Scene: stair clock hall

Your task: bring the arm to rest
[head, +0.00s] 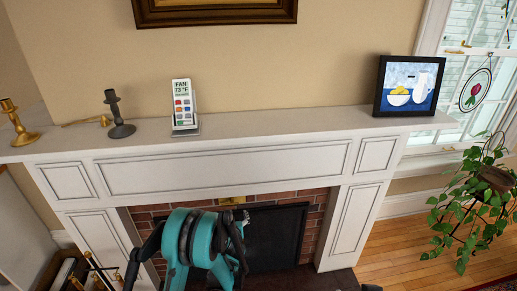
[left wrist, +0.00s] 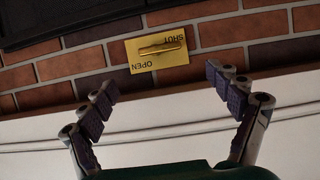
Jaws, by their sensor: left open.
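My left arm (head: 190,240) is teal and black and reaches up from the bottom of the head view, in front of the fireplace. Its gripper is mostly hidden there behind the arm. In the left wrist view my left gripper (left wrist: 162,82) is open, its two dark padded fingers spread wide with nothing between them. A brass plate (left wrist: 143,63) marked OPEN and SHUT, with a bar-like handle, is on the brick just beyond the fingertips. The fingers look apart from it. The plate also shows in the head view (head: 232,200). My right gripper is not in view.
The white mantel (head: 230,165) spans above the arm. On it stand a brass candlestick (head: 20,125), a dark candlestick (head: 119,118), a remote in a stand (head: 183,105) and a framed picture (head: 408,87). Fire tools (head: 95,270) stand lower left; a plant (head: 470,205) hangs right.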

